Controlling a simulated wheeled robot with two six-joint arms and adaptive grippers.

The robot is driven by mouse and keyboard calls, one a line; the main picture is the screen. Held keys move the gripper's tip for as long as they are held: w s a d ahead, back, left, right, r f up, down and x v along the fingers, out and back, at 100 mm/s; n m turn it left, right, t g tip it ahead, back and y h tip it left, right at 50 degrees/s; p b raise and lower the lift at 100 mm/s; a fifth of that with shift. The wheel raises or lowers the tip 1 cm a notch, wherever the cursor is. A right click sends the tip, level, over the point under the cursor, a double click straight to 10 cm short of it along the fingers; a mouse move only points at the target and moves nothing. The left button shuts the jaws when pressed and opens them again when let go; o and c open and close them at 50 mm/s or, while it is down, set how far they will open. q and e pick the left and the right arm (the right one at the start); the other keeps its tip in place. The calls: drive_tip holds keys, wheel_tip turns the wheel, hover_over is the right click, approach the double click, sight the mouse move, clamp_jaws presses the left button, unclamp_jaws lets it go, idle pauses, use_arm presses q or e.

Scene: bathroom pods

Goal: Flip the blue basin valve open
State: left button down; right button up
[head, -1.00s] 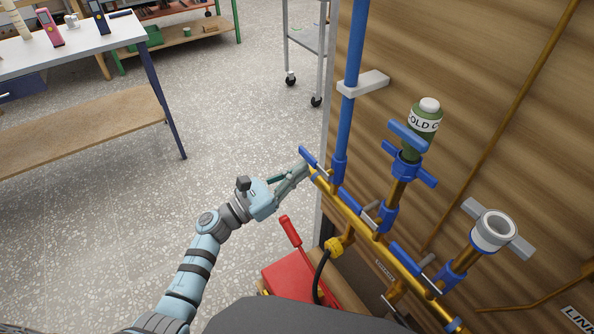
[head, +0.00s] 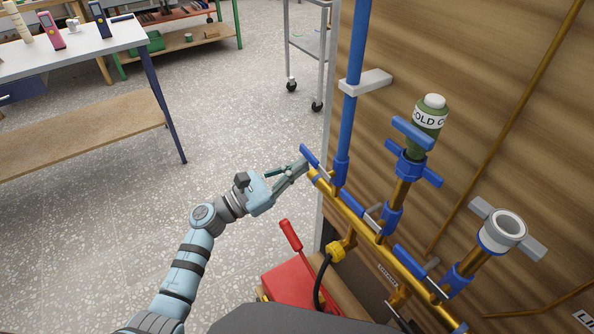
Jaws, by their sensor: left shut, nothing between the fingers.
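A brass manifold pipe (head: 365,228) slants down to the right along the wooden panel and carries several blue lever handles. The nearest lever to my gripper is the blue handle (head: 309,156) at the manifold's upper left end. Another blue handle (head: 350,200) sits further along it, and a third blue handle (head: 409,262) lower right. I cannot read which one is the basin valve. My left gripper (head: 302,166) is shut and empty, its fingertips right beside the upper left handle; I cannot tell whether they touch. My right gripper is not in view.
A blue vertical pipe (head: 353,90) rises beside the panel. A green bottle-shaped part (head: 428,128) and a grey-winged fitting (head: 502,230) stand out on branches. A red toolbox-like item (head: 292,284) with a red-handled tool (head: 290,235) sits below. Open floor (head: 225,110) lies left.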

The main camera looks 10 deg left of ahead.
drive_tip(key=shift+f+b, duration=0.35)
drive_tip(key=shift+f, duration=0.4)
use_arm(q)
wheel_tip(320, 180, up, 9)
drive_tip(key=s+d+m+g, duration=0.1)
drive_tip(key=m, duration=0.4)
drive_tip(key=shift+s+d+g+h, duration=0.25)
drive_tip(key=shift+g+h, duration=0.05)
drive_tip(key=shift+h, duration=0.1)
drive_tip(key=shift+a, duration=0.1)
